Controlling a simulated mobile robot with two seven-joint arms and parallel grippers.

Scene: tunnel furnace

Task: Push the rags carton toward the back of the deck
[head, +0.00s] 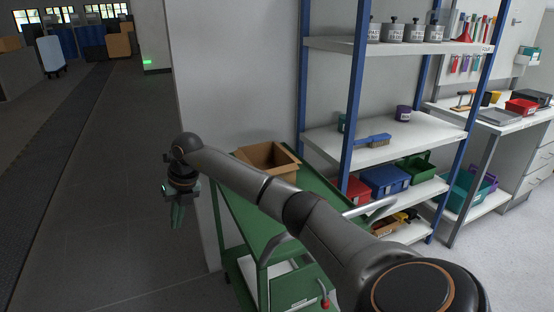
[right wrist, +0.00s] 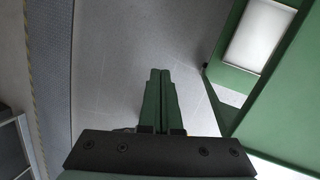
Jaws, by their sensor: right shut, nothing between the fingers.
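An open brown carton (head: 283,172) stands on the green deck (head: 240,210) of a cart, near its far end. No lettering on it can be read. My right arm passes in front of the carton and hides part of its lower left side and part of the deck. My right gripper (head: 178,215) points down to the left of the cart, apart from the carton. In the right wrist view its green fingers (right wrist: 160,90) are together and empty, over the floor. The cart's green frame (right wrist: 285,110) is at the right of that view. My left gripper does not show.
A blue-post shelf (head: 375,135) with bins and a brush stands close behind and right of the cart. A bench (head: 490,118) is further right. A pale wall (head: 235,80) is behind the cart. The floor (head: 110,190) at left is clear.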

